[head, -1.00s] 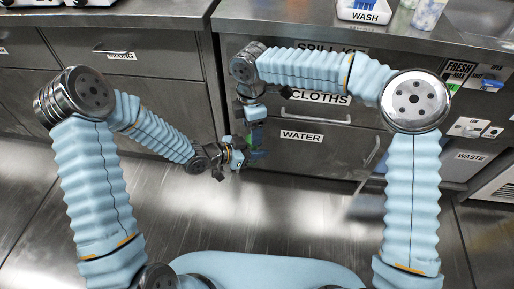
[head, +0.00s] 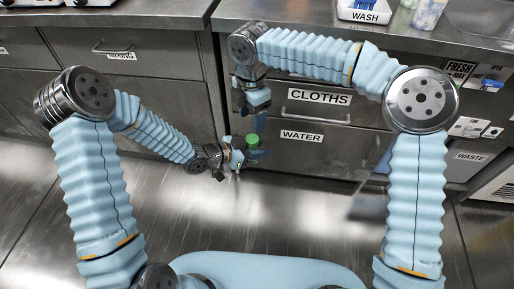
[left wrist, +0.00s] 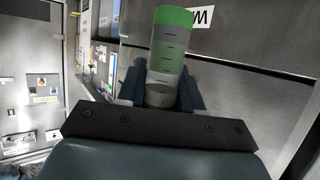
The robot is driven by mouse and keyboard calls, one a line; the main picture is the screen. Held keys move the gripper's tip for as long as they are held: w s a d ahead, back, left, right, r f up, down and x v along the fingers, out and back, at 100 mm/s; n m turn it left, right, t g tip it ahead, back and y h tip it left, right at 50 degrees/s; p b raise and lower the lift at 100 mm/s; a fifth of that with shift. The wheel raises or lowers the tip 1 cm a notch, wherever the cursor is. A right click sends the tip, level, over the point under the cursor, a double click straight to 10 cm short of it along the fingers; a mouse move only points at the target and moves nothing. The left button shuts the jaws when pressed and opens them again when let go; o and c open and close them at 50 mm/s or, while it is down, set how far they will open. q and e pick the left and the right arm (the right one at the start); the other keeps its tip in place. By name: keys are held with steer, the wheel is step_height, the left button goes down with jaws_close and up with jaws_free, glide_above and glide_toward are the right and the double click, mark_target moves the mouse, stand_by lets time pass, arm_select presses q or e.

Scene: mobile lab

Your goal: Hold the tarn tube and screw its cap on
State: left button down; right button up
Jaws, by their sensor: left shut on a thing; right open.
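The tarn tube (head: 257,153) is upright in front of the drawers, held in my left gripper (head: 243,151), which is shut on it. Its green cap (head: 252,139) sits at the tube's top; how tightly it sits I cannot tell. In the left wrist view the marked tube (left wrist: 167,53) rises between the two fingers, with the green cap (left wrist: 174,17) at its upper end. My right gripper (head: 250,108) is open and empty, above and apart from the cap, pointing down.
Behind the grippers are steel drawers labelled CLOTHS (head: 319,97) and WATER (head: 302,136). The counter (head: 290,22) above carries a white WASH tray (head: 364,13) and a cup (head: 428,14). The floor (head: 290,205) before the drawers is clear.

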mark_target(252, 138)
steer(key=shift+f, duration=4)
steer(key=c, duration=1.1)
steer(key=shift+o, duration=0.2)
steer(key=m, duration=0.3)
steer(key=shift+m, duration=0.3)
steer(key=o, duration=1.2)
steer(key=shift+c, duration=0.2)
steer(key=shift+r, duration=2.3)
